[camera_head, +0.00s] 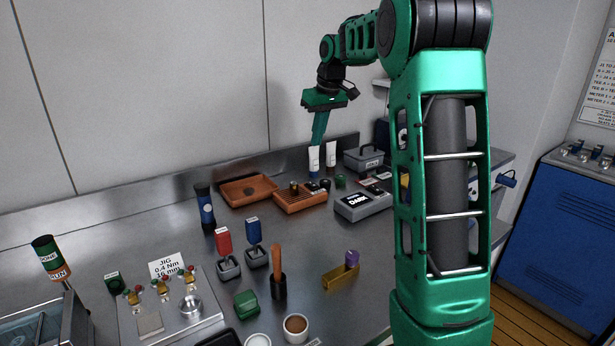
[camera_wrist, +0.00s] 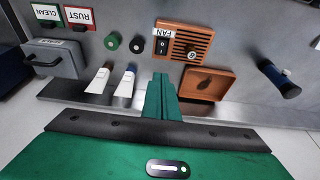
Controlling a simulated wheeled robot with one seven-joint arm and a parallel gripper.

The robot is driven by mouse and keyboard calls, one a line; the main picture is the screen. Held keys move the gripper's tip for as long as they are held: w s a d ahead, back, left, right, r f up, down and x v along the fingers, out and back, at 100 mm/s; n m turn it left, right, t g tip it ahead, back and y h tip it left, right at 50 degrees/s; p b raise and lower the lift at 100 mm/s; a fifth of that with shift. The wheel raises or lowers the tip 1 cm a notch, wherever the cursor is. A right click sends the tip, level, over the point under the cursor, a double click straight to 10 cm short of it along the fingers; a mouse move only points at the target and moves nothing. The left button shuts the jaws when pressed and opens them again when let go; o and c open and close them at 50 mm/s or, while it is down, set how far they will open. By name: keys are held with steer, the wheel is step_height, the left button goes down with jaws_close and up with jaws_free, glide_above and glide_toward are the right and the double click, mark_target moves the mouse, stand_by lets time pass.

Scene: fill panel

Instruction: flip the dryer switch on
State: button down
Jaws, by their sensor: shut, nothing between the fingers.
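An orange slatted box (camera_head: 302,202) stands on the steel bench, and it also shows at the top of the wrist view (camera_wrist: 206,38). No label reading dryer is legible. The rocker's position is too small to tell. My gripper (camera_head: 318,143) is shut and empty, pointing down above the back of the bench, behind the slatted box. Its green fingers (camera_wrist: 162,82) show together in the wrist view, apart from the switch.
An orange tray (camera_head: 248,202) adjoins the slatted box. Two white tubes (camera_head: 314,162) stand close below my gripper. A grey toolbox (camera_head: 364,158) and a dark blue cylinder (camera_head: 205,208) flank the area. The back wall is close behind.

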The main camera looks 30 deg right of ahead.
mark_target(312, 183)
steer(key=x, duration=0.9)
steer(key=s+x, duration=0.1)
steer(key=x, duration=0.3)
steer(key=shift+f, duration=0.6)
steer(key=shift+f, duration=0.1)
steer(key=shift+s+d, duration=0.1)
steer(key=shift+s, duration=0.65)
steer(key=shift+r, duration=0.25)
steer(key=s+v, duration=0.1)
steer(key=v, duration=1.2)
steer(key=shift+s, duration=0.3)
